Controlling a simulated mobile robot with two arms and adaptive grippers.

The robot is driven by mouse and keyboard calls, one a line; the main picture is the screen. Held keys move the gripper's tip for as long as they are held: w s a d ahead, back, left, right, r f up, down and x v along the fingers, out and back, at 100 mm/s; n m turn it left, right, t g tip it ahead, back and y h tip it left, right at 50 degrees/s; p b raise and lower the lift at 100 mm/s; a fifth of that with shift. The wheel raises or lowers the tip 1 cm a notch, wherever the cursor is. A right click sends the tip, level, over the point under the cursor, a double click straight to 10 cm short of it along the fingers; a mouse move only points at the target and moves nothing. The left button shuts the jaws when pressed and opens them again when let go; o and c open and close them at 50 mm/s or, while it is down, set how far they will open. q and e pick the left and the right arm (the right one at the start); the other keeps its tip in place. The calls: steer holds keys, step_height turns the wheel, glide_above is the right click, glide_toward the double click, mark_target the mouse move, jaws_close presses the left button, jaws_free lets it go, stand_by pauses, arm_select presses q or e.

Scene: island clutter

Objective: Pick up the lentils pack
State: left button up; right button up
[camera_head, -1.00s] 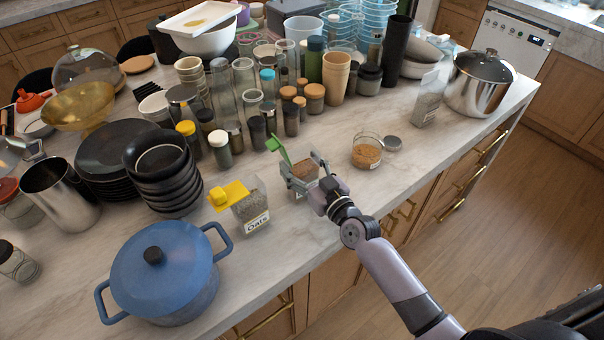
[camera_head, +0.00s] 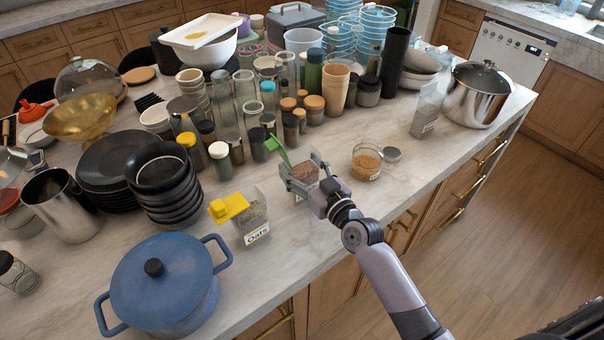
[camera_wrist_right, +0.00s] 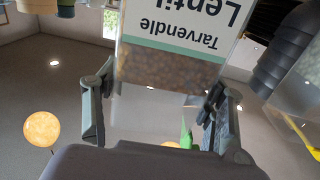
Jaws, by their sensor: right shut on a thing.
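The lentils pack (camera_head: 305,170) is a clear box with brown contents and a raised green lid, near the front middle of the counter. Its label, reading "Lentil", shows upside down in the wrist view (camera_wrist_right: 180,40). My right gripper (camera_head: 303,184) is shut on the pack, with a finger on either side; it also shows in the wrist view (camera_wrist_right: 160,105). The pack looks upright; I cannot tell whether its base touches the counter. My left gripper is not in view.
An oats pack (camera_head: 250,222) with a yellow lid stands left of the lentils. A jar of brown contents (camera_head: 366,165) stands to the right. A blue pot (camera_head: 165,280) is at front left. Many jars and cups crowd behind. Bare counter (camera_head: 320,225) lies in front.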

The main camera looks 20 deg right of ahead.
step_height(320, 180, up, 17)
steer(key=shift+f, duration=0.2)
stand_by(1.2)
